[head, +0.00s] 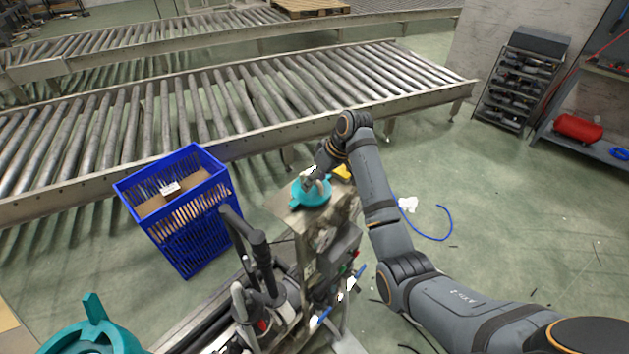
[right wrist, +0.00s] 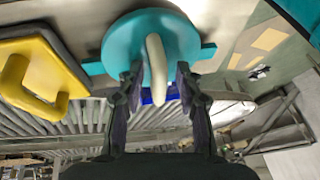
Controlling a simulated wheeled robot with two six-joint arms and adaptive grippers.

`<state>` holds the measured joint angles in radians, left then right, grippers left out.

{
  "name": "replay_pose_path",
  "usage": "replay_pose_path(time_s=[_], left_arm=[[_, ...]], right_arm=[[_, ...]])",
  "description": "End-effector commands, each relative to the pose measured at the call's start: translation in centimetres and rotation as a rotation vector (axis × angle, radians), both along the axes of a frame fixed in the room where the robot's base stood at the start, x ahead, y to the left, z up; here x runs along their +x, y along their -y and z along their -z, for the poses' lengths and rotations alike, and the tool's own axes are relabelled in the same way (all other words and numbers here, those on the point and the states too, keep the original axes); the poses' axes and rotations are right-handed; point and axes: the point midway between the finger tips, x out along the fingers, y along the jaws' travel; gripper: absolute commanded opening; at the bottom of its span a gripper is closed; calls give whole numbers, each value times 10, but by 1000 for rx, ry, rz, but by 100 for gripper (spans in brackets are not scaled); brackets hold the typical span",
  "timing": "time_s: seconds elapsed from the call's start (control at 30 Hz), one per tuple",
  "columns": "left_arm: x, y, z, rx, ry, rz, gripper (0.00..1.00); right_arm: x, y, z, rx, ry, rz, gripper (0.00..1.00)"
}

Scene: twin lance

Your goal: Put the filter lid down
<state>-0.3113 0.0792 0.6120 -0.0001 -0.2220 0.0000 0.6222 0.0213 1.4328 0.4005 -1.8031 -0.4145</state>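The filter lid (head: 313,194) is a teal disc with a pale upright handle. In the head view it sits on the flat top of the metal cart (head: 284,205). In the right wrist view the lid (right wrist: 120,45) fills the upper middle, and its handle (right wrist: 156,65) stands between my right gripper's fingers (right wrist: 159,82). The fingers are apart, with a visible gap on each side of the handle. In the head view my right gripper (head: 313,175) is right at the lid and partly hidden by its own arm. My left gripper is not in view.
A yellow-handled block (right wrist: 38,75) lies beside the lid. A blue crate (head: 185,225) with cardboard stands left of the cart. Black lance-like parts (head: 258,255) rise in front. Another teal piece (head: 95,335) is at lower left. A roller conveyor (head: 230,100) runs behind.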

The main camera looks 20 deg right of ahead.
Motion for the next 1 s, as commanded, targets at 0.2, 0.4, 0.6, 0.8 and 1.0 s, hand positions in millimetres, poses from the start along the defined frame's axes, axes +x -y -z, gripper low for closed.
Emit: replay_pose_path(time_s=[0.2, 0.4, 0.6, 0.8, 1.0], left_arm=[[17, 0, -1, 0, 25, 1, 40], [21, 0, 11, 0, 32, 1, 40], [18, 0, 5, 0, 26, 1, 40], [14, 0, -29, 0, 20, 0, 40], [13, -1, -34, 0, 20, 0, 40]], right_arm=[[0, 0, -1, 0, 1, 1, 35], [-5, 11, -25, -2, 7, 1, 35], [-17, 29, -82, -1, 3, 2, 35], [-23, 40, -109, 0, 1, 1, 35], [-26, 43, -113, 2, 0, 1, 35]])
